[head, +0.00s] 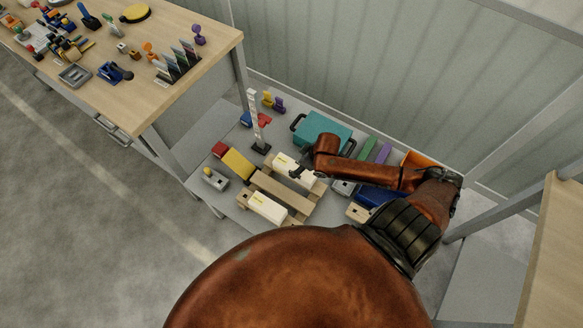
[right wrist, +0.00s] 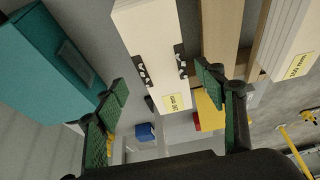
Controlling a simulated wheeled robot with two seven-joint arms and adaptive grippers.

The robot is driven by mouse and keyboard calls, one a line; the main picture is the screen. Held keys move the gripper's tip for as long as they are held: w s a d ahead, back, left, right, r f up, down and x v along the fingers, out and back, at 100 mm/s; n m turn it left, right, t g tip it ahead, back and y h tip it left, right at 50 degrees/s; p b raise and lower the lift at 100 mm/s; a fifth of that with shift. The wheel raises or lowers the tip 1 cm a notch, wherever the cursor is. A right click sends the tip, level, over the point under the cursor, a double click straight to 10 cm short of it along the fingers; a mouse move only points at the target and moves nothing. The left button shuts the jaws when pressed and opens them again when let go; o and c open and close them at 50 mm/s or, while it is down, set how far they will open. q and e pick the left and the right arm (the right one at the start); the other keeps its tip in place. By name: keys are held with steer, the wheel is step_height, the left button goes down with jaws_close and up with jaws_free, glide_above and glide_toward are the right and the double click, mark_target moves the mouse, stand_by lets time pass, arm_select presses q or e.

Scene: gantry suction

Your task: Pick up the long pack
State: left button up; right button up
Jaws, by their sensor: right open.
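Two white packs with yellow labels lie on a wooden rack on the low grey shelf. The farther white pack (head: 293,166) is beside my right gripper (head: 308,172); the nearer white pack (head: 268,207) lies apart from it. In the right wrist view the farther pack (right wrist: 150,40) shows between the fingers of my open right gripper (right wrist: 162,82), with dark patches on both its sides. Contact cannot be told. The nearer pack (right wrist: 294,42) is at the upper right. The label print is too small to read surely, so which pack is the long one is unclear. My left gripper is out of view.
A teal case (head: 322,131) stands behind the rack; it is left of the fingers in the wrist view (right wrist: 45,60). A wooden beam (head: 281,190) separates the packs.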

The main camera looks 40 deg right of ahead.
steer(key=shift+x, duration=0.75)
steer(key=x, duration=0.1)
steer(key=b+x, duration=0.1)
steer(key=x, duration=0.1)
steer(key=b+x, duration=0.1)
steer(key=shift+s+a+f, duration=0.15)
steer(key=shift+a+f, duration=0.1)
steer(key=shift+a, duration=0.05)
steer(key=c, duration=1.6)
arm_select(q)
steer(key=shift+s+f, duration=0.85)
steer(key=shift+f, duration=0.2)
arm_select(e)
steer(key=shift+c, duration=0.4)
steer(key=shift+r, duration=0.15)
